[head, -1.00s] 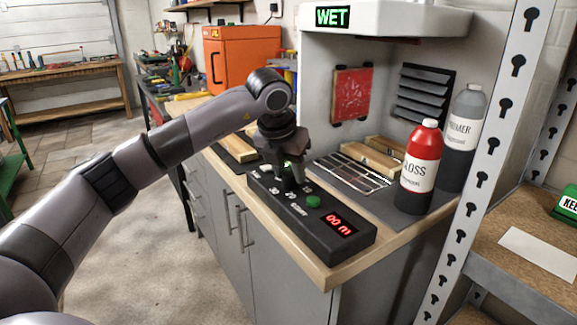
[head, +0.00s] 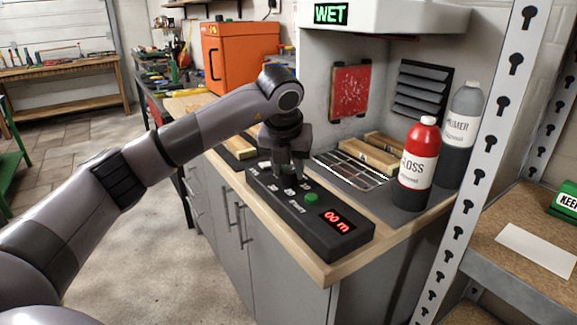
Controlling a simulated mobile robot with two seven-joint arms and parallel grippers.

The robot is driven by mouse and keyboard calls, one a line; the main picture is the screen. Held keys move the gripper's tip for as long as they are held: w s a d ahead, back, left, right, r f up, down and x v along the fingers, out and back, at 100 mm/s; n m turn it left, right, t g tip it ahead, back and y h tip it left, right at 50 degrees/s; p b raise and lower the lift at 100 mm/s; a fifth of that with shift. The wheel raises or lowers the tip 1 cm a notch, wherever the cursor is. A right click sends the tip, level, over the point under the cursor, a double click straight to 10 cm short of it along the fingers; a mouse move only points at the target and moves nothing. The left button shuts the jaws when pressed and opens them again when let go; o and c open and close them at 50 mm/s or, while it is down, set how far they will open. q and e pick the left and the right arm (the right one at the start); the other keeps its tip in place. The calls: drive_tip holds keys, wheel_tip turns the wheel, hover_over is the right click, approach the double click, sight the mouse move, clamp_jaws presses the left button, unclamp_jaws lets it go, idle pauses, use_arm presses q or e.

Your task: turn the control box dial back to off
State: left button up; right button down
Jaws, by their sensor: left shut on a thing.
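The black control box (head: 318,232) lies along the front edge of the wooden counter. It has a green button (head: 311,198), white markings and a red display (head: 338,222) that appears to read "00 m". My left gripper (head: 284,174) points down over the far end of the box and is shut on the dial. The fingers hide the dial, so its pointer and exact setting cannot be read. My right gripper is not in view.
A red GLOSS bottle (head: 418,168) and a grey PRIMER bottle (head: 460,135) stand right of the box. Wooden blocks (head: 368,151) and a grate (head: 346,170) lie behind it. A perforated post (head: 490,150) rises at right. A lit WET sign (head: 331,14) hangs above.

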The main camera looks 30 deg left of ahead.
sight(287, 191)
use_arm(q)
drive_tip(key=o, duration=1)
drive_tip(key=shift+v, duration=3.65)
drive_tip(key=shift+f, duration=0.1)
